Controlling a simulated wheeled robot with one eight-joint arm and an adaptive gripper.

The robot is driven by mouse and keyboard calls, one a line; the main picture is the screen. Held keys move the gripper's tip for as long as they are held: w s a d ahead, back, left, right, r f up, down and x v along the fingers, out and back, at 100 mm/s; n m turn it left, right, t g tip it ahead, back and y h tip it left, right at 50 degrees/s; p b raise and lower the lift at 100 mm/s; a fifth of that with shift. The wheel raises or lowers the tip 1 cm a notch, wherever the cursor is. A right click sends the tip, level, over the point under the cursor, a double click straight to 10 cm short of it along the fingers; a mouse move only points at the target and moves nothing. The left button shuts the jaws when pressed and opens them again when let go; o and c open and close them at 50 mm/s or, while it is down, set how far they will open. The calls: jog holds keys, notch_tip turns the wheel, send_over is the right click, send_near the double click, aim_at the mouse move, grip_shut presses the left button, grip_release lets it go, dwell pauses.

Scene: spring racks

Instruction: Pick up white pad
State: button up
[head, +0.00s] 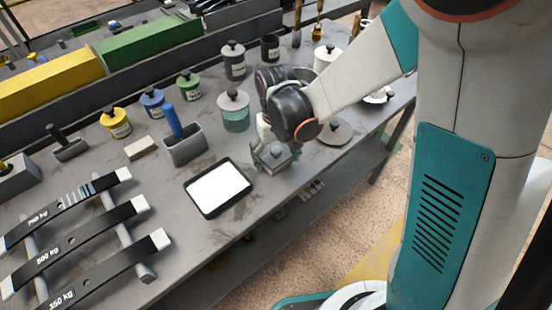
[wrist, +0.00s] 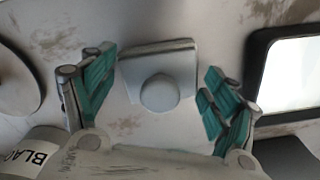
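A flat white pad (head: 220,186) lies in a black-rimmed tray (head: 190,191) on the grey workbench. In the wrist view part of the white pad (wrist: 292,75) shows at the right edge, inside its black rim (wrist: 256,62). My gripper (wrist: 158,95) is open, its teal fingers to either side of a small grey block with a round knob (wrist: 158,92). In the head view my gripper (head: 266,142) is just above this grey block (head: 273,157), right of the pad. I cannot tell whether the fingers touch the block.
A grey holder (head: 186,150) with a blue handle stands behind the pad. Several lidded pots, including a teal one (head: 234,112), stand along the back. Dark spring bars (head: 75,243) lie on a rack at the left. The bench's front edge runs close to the pad.

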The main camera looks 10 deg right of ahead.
aim_at(276, 150)
jog(key=shift+r, duration=0.1)
notch_tip(276, 150, up, 20)
jog(key=p, duration=1.4)
